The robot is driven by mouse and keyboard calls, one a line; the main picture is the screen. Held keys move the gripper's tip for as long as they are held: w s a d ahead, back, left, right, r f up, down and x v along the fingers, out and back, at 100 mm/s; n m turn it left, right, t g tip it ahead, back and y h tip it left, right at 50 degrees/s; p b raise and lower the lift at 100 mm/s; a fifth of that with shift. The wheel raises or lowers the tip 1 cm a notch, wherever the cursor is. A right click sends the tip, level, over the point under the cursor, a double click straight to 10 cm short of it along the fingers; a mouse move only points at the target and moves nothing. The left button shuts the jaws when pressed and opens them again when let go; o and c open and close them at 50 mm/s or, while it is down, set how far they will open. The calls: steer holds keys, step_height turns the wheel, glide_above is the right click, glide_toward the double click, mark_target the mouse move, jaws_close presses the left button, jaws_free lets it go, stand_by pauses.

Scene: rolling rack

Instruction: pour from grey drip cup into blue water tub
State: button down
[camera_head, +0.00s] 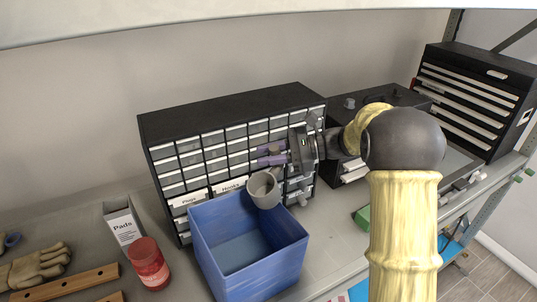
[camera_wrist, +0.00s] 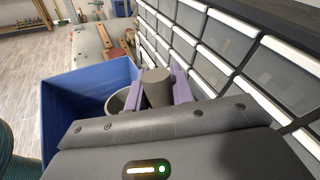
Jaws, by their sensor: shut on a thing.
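The grey drip cup (camera_head: 265,190) is above the back rim of the blue water tub (camera_head: 262,272), near its back right corner. Its mouth faces up and toward the head camera; I cannot tell the exact tilt. My gripper (camera_head: 272,154) comes in from the right, with purple fingers just behind and above the cup. In the wrist view the fingers (camera_wrist: 167,88) are shut on a grey rounded part of the cup, and its round mouth (camera_wrist: 117,101) shows to the left, over the tub (camera_wrist: 88,85). The visible tub floor looks plain blue; no stream shows.
A black drawer cabinet (camera_head: 235,105) stands close behind the tub and gripper. A red jar (camera_head: 148,263) and a Pads box (camera_head: 122,222) stand to the left, with gloves (camera_head: 38,268) farther left. A black tool chest (camera_head: 478,95) stands at the right.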

step_height(320, 180, up, 7)
steer(key=p, duration=0.5)
steer(key=shift+p, duration=0.3)
stand_by(0.4)
steer(key=m+y+p, duration=0.2)
steer(key=m+p, duration=0.1)
steer(key=p, duration=0.1)
steer(key=shift+w+g, duration=0.1)
steer(key=shift+g, duration=0.2)
steer(key=shift+a, duration=0.1)
stand_by(0.7)
